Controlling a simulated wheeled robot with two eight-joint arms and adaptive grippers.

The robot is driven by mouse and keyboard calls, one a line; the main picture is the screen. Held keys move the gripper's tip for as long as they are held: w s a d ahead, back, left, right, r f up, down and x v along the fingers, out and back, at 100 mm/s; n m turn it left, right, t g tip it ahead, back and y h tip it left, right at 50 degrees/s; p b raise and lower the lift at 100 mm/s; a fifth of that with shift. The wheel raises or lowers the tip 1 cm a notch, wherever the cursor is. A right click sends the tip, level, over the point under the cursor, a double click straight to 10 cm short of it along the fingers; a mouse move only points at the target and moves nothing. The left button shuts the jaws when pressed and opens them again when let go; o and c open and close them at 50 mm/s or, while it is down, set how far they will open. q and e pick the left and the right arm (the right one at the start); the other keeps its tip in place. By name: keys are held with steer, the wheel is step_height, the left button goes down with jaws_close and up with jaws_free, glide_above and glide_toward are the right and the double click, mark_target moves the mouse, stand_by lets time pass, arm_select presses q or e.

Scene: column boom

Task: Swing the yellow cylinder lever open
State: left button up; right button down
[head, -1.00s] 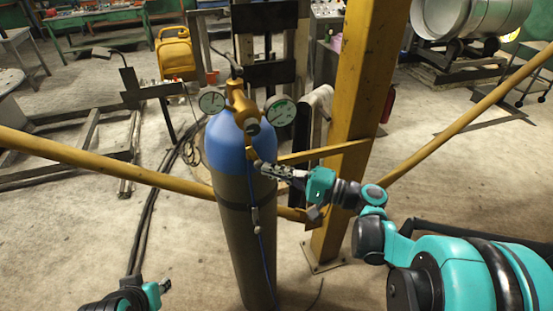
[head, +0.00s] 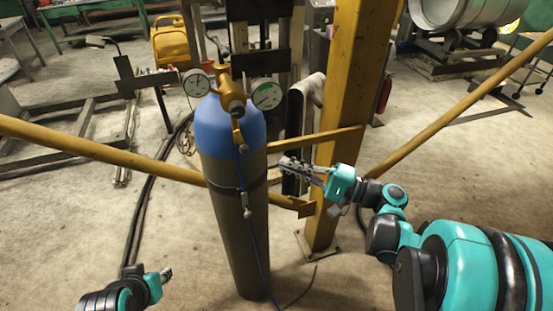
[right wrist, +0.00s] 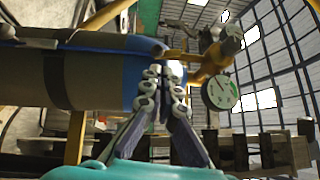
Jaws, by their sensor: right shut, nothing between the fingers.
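A tall gas cylinder (head: 235,220) with a grey body and blue top stands upright. It carries a yellow valve body (head: 232,98) with two round gauges. The yellow lever (head: 238,136) hangs down from the valve in front of the blue top. In the right wrist view the lever (right wrist: 180,56) lies just beyond the fingertips. My right gripper (head: 286,163) is shut and empty, to the right of the cylinder and lower than the lever, apart from it. Its closed fingers (right wrist: 165,82) also show in the wrist view. My left gripper (head: 166,273) is low at the left; its jaws are unclear.
A yellow post (head: 343,110) stands right behind the cylinder, with yellow diagonal rails (head: 90,157) on both sides. A thin blue hose (head: 252,235) runs down the cylinder's front. The concrete floor (head: 70,240) at front left is clear.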

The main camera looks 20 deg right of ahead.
steer(key=v, duration=0.5)
steer(key=shift+r, duration=0.3)
